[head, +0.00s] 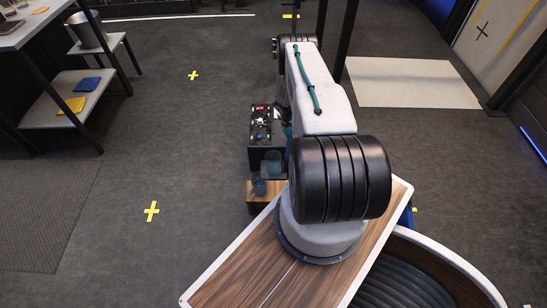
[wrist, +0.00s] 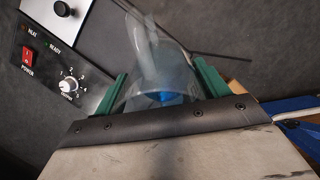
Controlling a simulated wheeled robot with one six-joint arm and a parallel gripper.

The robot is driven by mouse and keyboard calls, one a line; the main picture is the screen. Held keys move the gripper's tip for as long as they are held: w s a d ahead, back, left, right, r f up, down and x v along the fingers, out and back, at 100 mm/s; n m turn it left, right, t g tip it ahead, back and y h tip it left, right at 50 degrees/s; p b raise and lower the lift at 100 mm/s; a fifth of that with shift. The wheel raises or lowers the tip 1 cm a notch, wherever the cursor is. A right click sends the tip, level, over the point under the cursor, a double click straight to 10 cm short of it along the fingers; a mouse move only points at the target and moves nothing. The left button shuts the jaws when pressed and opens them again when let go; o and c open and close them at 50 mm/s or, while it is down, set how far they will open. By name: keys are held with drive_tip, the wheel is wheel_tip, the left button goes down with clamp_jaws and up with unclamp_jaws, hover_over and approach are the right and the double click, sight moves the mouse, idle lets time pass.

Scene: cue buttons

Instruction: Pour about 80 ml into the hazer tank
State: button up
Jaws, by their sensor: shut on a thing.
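My gripper (wrist: 160,88) shows in the wrist view with green fingers shut on a clear vessel (wrist: 150,66). A blue patch shows in or through the vessel's lower part; I cannot tell its liquid level. The hazer (wrist: 50,72) is beside it on the left, with a red power switch, a white dial and Heat and Ready labels. In the head view the hazer (head: 261,124) is a dark box just left of my arm. A clear bluish vessel shape (head: 273,161) shows at its near side. My gripper is mostly hidden there. I cannot make out the tank opening.
A low wooden surface (head: 256,204) with a bluish item (head: 259,186) lies in front of the hazer. A shelf unit (head: 62,112) with blue and yellow cloths stands at left. The floor between has yellow crosses and is clear. A pale mat (head: 405,82) lies at right.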

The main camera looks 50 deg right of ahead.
sight(285, 133)
drive_tip(key=shift+a+r+h, duration=0.3)
drive_tip(key=shift+r, duration=0.4)
drive_tip(key=shift+w+a+r+h, duration=0.1)
drive_tip(key=shift+a+r+h, duration=0.45)
drive_tip(key=shift+h, duration=0.25)
drive_tip(key=shift+a+r+h, duration=0.35)
drive_tip(key=shift+a+h, duration=0.3)
drive_tip(key=shift+h, duration=0.15)
drive_tip(key=shift+a+f+h, duration=0.2)
drive_tip(key=shift+a+h, duration=0.2)
drive_tip(key=shift+h, duration=0.5)
drive_tip(key=shift+d+r+h, duration=0.1)
drive_tip(key=shift+r+h, duration=0.25)
drive_tip(key=shift+h, duration=0.15)
drive_tip(key=shift+r+h+p, duration=0.3)
drive_tip(key=shift+h, duration=0.4)
drive_tip(key=shift+a+f+h+p, duration=0.25)
drive_tip(key=shift+h+p, duration=0.2)
drive_tip(key=shift+h, duration=0.25)
drive_tip(key=shift+a+f+h+p, duration=0.15)
drive_tip(key=shift+a+h+p, duration=0.2)
drive_tip(key=shift+h, duration=0.35)
drive_tip(key=shift+d, duration=0.3)
drive_tip(key=shift+a+r+h+p, duration=0.15)
drive_tip(key=shift+a+h+p, duration=0.2)
drive_tip(key=shift+p, duration=0.3)
